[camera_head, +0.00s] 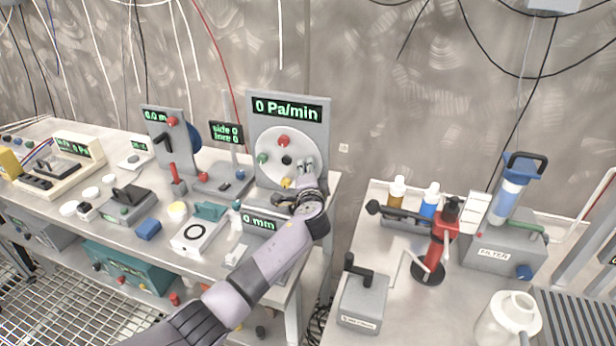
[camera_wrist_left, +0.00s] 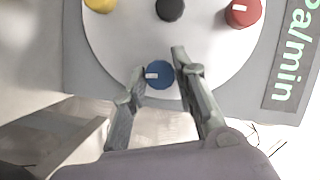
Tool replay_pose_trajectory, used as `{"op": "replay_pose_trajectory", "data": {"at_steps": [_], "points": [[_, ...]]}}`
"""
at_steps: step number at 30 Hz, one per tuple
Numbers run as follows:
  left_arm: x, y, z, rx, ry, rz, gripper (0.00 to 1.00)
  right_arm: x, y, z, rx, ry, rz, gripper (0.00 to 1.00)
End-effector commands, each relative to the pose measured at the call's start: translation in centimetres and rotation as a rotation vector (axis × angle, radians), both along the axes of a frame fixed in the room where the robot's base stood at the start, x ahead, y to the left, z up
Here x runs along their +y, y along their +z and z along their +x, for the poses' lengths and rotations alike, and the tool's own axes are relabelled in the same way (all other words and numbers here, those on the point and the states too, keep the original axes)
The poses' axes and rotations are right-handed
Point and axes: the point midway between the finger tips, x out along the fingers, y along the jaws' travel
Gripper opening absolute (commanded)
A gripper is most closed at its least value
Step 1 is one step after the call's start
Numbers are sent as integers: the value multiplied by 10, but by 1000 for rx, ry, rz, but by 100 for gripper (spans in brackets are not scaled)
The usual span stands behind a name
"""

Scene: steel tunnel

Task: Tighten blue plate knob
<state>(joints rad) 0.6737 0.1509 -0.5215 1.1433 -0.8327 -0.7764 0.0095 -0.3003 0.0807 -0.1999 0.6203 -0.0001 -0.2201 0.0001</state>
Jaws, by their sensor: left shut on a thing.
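The blue knob (camera_wrist_left: 160,75) sits near the rim of a pale round plate (camera_wrist_left: 110,58) in the left wrist view, with a white mark on its face. The plate (camera_head: 270,146) is on an upright grey panel (camera_head: 256,112) reading "0 Pa/min" in the head view. My left gripper (camera_head: 306,166) is at the plate's right side and hides the blue knob there. In the left wrist view my left gripper (camera_wrist_left: 158,76) has one finger on each side of the blue knob and is shut on it. My right gripper is not in view.
The plate also has red (camera_head: 283,141), green (camera_head: 263,158), black (camera_head: 287,160) and yellow (camera_head: 286,183) knobs. A "0 mm" display (camera_head: 258,220) stands below the panel. Several devices crowd the bench to the left. A second bench (camera_head: 390,318) stands right, across a gap.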

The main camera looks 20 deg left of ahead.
Motion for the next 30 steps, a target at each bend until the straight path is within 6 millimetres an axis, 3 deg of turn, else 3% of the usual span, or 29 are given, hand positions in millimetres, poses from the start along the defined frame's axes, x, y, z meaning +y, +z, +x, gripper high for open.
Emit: {"op": "replay_pose_trajectory", "data": {"at_steps": [17,18,26,30], "points": [[-1,-1,0,0,-2,31,0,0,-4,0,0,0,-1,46],[-1,-1,0,0,-2,31,28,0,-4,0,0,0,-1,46],[-1,0,0,0,-1,31,45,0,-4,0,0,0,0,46],[-1,0,0,-1,-1,30,46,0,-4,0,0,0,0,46]]}}
